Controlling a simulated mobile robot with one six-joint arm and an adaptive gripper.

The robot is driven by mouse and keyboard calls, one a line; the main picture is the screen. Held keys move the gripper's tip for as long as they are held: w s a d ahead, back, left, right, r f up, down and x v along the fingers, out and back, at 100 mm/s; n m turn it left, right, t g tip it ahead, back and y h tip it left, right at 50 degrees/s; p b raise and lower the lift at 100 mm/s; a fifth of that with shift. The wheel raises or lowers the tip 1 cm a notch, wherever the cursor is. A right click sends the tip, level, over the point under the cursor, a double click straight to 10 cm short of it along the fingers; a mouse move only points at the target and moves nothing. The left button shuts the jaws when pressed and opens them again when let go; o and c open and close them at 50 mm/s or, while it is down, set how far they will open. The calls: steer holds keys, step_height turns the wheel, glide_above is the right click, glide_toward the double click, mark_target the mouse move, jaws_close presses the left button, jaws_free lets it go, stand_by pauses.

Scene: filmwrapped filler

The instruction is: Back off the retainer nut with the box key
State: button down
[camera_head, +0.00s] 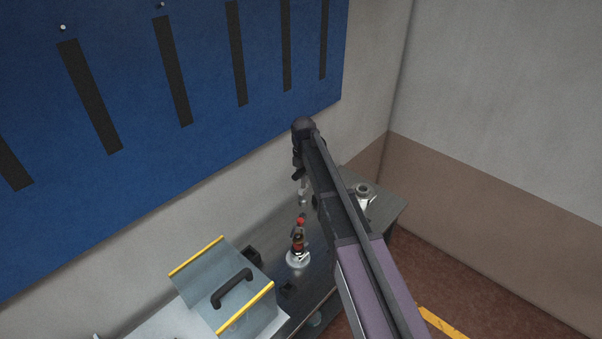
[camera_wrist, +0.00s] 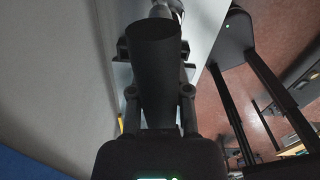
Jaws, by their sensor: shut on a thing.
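My gripper (camera_head: 299,170) is above the bench, and its fingers show on both sides of a thick dark cylinder in the wrist view (camera_wrist: 155,62). It is shut on this dark cylinder, which looks like the handle of the box key. A pale metal piece (camera_head: 303,192) hangs below the gripper in the head view. Metal also shows past the cylinder's far end in the wrist view. A pale fitting with a round metal top (camera_head: 364,190) stands at the right end of the bench, partly behind my arm. I cannot make out which part is the retainer nut.
A red and dark upright object (camera_head: 298,240) stands on a white round base (camera_head: 298,259) below my gripper. A blue slotted panel (camera_head: 140,120) covers the wall behind.

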stand_by(0.3)
steer(key=b, duration=0.5)
glide_above(303, 198)
steer(key=shift+w+f, duration=0.2)
steer(key=shift+f, duration=1.1)
steer(key=shift+w+f, duration=0.15)
steer(key=shift+f, duration=1.1)
steer(key=shift+f+b, duration=1.1)
steer(key=shift+b, duration=0.05)
steer(key=shift+a, duration=0.1)
steer(key=shift+n, duration=3.2)
steer(key=shift+m, duration=0.3)
